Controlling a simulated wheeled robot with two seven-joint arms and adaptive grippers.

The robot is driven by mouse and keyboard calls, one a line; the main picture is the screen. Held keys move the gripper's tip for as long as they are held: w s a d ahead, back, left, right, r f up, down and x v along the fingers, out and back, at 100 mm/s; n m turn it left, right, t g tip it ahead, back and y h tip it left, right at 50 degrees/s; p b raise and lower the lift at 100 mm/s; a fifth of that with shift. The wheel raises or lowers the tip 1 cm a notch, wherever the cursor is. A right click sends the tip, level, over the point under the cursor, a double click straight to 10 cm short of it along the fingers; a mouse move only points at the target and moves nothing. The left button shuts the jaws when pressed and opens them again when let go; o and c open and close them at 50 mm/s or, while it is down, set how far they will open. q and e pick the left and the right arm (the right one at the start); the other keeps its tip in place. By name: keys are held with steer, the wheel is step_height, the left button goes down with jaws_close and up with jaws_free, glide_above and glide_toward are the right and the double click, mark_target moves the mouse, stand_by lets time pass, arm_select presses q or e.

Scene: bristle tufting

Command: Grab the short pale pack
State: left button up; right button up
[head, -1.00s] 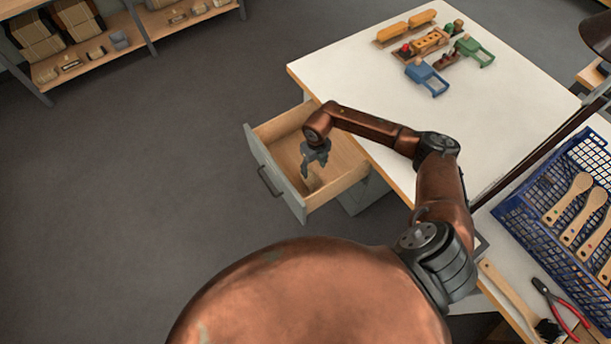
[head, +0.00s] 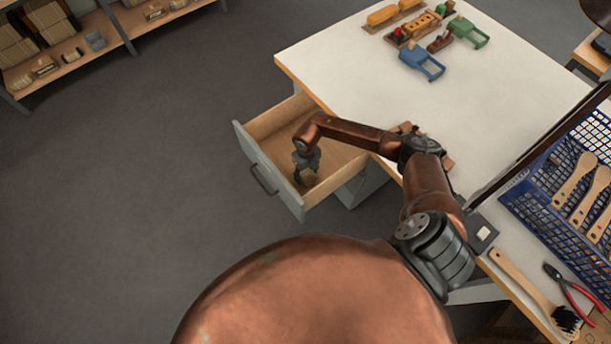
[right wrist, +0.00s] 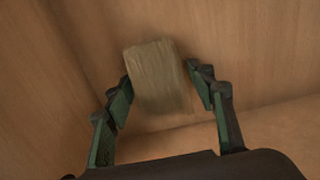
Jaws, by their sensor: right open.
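The short pale pack (right wrist: 158,77) is a dull beige block on the wooden drawer floor, seen in the right wrist view. My right gripper (head: 305,174) reaches down into the open drawer (head: 335,158). Its two fingers (right wrist: 160,88) are open, one on each side of the pack's near part in the right wrist view. The pack's far end shows beyond the fingertips. I cannot tell whether either finger touches it. In the head view the gripper hides most or all of the pack. My left gripper is not in view.
Drawer walls stand close around the gripper, with the grey front (head: 268,172) at left. The white tabletop (head: 460,110) is beside the drawer, with toy-like coloured fixtures at its far end. A blue crate (head: 545,200), a brush (head: 530,290) and red-handled pliers (head: 575,295) lie right.

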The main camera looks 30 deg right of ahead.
steer(key=shift+f, duration=0.25)
steer(key=c, duration=1.3)
steer(key=shift+o, duration=0.2)
